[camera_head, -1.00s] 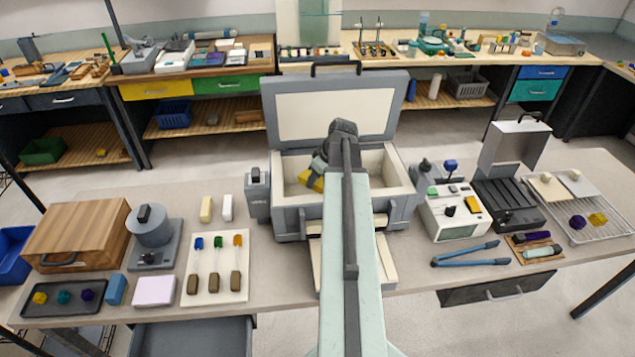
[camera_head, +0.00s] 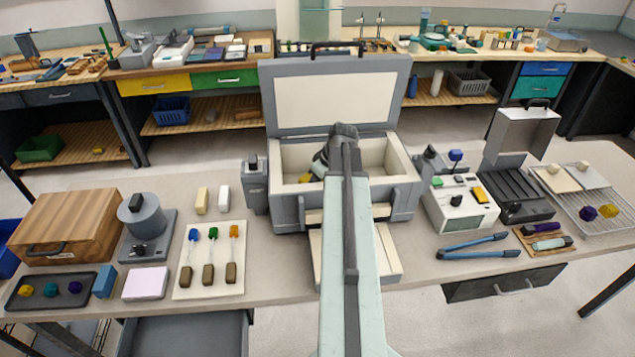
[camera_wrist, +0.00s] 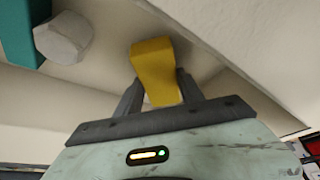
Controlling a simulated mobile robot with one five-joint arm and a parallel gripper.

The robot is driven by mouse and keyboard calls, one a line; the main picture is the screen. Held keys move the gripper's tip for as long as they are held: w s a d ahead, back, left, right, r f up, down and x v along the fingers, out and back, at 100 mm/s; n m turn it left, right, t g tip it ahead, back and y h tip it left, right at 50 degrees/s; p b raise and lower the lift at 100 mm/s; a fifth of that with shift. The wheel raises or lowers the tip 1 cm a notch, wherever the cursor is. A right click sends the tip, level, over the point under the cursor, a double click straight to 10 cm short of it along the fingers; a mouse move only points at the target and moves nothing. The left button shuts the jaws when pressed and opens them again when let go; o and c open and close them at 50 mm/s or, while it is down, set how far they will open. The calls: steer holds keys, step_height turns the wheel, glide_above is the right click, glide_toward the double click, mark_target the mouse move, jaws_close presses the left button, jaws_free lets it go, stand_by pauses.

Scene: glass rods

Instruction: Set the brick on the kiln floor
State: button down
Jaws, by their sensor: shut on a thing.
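The kiln (camera_head: 288,216) is a grey box with a cream lining, its lid (camera_head: 335,100) standing open at the back. My gripper (camera_wrist: 158,92) is shut on a yellow brick (camera_wrist: 154,68), held between two dark fingers inside the kiln opening. In the head view a small part of the yellow brick (camera_head: 305,178) shows left of my arm, which hides the rest. In the wrist view cream kiln walls (camera_wrist: 240,45) surround the brick. I cannot tell whether it touches the kiln floor.
In the wrist view a teal piece with a pale faceted knob (camera_wrist: 64,38) is at upper left. A grey canister (camera_head: 255,187) stands left of the kiln, and a white device (camera_head: 462,215) to its right. Two pale blocks (camera_head: 202,200) lie further left.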

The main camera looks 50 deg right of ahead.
steer(key=shift+f+b, duration=0.6)
steer(key=shift+b, duration=0.05)
steer(key=c, duration=0.7)
jaws_free()
steer(key=shift+o, duration=0.2)
steer(key=p+v, duration=0.7)
steer(key=v, duration=0.1)
steer(key=shift+w, duration=0.1)
